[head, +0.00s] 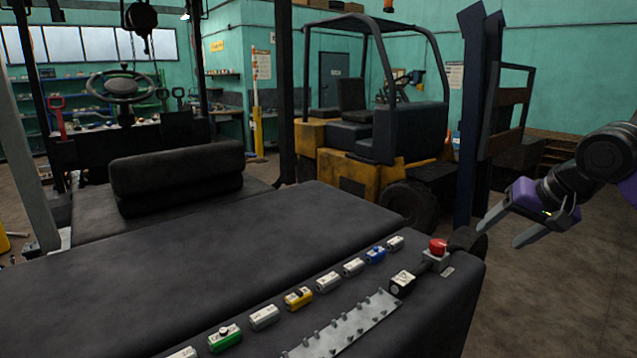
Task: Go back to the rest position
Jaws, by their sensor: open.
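My gripper (510,228) is at the right of the head view, at the end of my purple and black arm. Its two grey fingers are spread apart with nothing between them. It points left and down, beside the right edge of the dark forklift body (250,240). A red button (438,246) on a grey box sits on that body, left of the gripper and apart from it.
A row of small modules lies along the body's edge, among them a yellow one (298,298), a blue one (375,254) and a green one (225,339). A toothed metal strip (345,328) lies beside them. A yellow forklift (370,165) stands behind. Floor (560,290) shows clear at right.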

